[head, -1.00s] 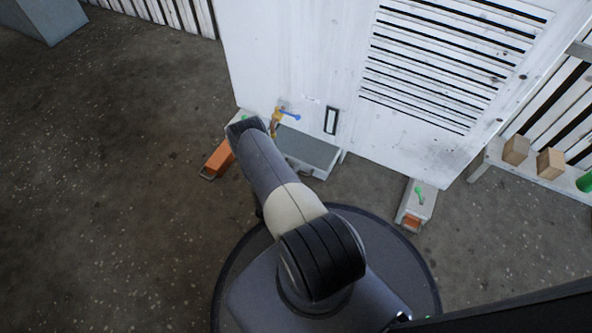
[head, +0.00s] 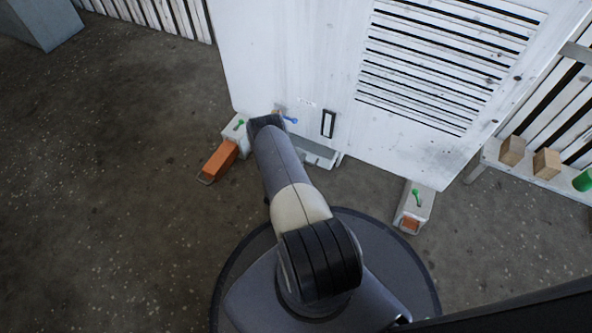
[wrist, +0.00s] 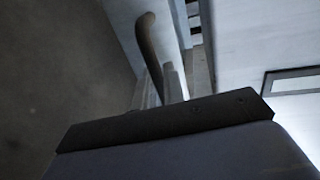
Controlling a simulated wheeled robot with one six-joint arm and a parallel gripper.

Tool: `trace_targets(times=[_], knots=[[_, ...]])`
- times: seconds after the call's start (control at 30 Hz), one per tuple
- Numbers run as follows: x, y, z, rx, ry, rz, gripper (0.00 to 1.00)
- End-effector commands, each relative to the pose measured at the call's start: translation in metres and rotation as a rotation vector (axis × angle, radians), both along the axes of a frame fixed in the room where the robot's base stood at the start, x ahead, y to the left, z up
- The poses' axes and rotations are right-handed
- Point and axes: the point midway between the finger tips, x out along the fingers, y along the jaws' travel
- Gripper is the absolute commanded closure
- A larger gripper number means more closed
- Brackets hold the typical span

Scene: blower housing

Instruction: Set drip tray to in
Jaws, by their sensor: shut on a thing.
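The drip tray (head: 315,153) is a pale grey flat box low at the front of the white housing (head: 290,70). Only a short front part shows past the housing's lower edge, and my arm covers its left side. In the wrist view my gripper (wrist: 165,88) is shut on a dark curved bar (wrist: 148,35), apparently the tray's handle. A pale grey surface (wrist: 125,25) lies just beyond it. In the head view my gripper is hidden behind my arm.
A blue-handled valve (head: 290,119) and a dark-framed window (head: 328,123) sit just above the tray. Wooden blocks (head: 512,150) stand on a bench at right. Open floor lies left.

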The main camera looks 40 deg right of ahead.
Motion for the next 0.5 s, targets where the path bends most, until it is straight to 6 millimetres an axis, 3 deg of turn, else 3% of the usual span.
trace_targets(times=[0.1, 0.4, 0.43, 0.5], knots=[[0.0042, -0.0097, -0.0006, 0.002, 0.001, 0.002, 1.00], [0.0060, -0.0117, 0.0001, 0.001, -0.001, 0.003, 1.00], [0.0060, -0.0117, 0.0002, 0.001, -0.001, 0.003, 0.87], [0.0059, -0.0117, 0.0003, 0.000, -0.002, 0.002, 0.85]])
